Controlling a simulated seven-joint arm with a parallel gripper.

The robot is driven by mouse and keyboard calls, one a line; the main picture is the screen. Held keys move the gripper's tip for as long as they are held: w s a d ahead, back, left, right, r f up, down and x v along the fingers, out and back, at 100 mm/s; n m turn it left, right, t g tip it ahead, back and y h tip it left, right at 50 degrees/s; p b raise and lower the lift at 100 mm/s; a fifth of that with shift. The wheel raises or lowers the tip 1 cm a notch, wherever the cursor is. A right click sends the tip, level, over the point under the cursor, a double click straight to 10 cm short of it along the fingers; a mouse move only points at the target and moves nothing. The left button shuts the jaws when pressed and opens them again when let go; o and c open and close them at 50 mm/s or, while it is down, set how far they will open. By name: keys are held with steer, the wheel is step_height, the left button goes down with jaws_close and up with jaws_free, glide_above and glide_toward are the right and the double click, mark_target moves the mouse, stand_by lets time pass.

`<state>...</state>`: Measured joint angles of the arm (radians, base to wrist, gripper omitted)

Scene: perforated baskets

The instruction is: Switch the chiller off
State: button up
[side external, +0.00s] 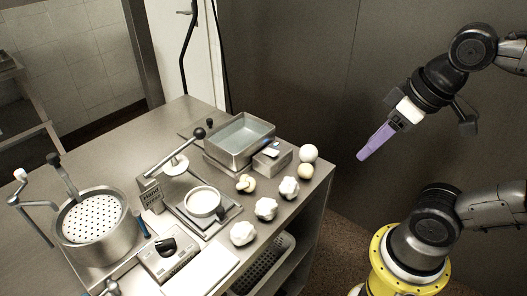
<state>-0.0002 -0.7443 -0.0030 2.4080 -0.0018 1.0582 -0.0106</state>
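My gripper (365,153) has purple fingers and hangs in the air on the right, pointing down and left. It is well apart from the table and touches nothing. The fingers overlap from this side, so I cannot tell if they are open. No label marks the chiller. A metal rectangular basin (238,158) with bluish content stands at the back of the table, with a small metal box (285,163) with a light-blue top patch at its front right. A separate metal box (158,268) with a dark knob (168,246) sits at the front. Switch positions are too small to read.
A round pot with a perforated basket (92,218) stands at the left of the metal table (85,162). A lever press (178,165) and white cup (203,202) are central. Several pale lumps (242,233) line the right edge. A crate (262,265) sits below.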

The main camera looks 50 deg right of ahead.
steer(key=shift+o, duration=0.4)
steer(key=w+r+g, duration=0.2)
steer(key=w+r, duration=0.4)
steer(key=r, duration=0.3)
steer(key=shift+d+r, duration=0.15)
steer(key=shift+r, duration=0.05)
steer(key=w+r+g, duration=0.3)
steer(key=w, duration=0.7)
steer(key=g, duration=0.2)
glide_above(268, 150)
steer(key=s+a, duration=0.1)
step_height(268, 150, down, 3)
steer(key=w+f+g, duration=0.2)
steer(key=w+f, duration=0.5)
steer(key=f, duration=0.5)
steer(key=x, duration=0.9)
steer(key=d+x, duration=0.1)
steer(key=x, duration=0.3)
steer(key=shift+s+f, duration=0.3)
steer(key=shift+f, duration=0.05)
jaws_close()
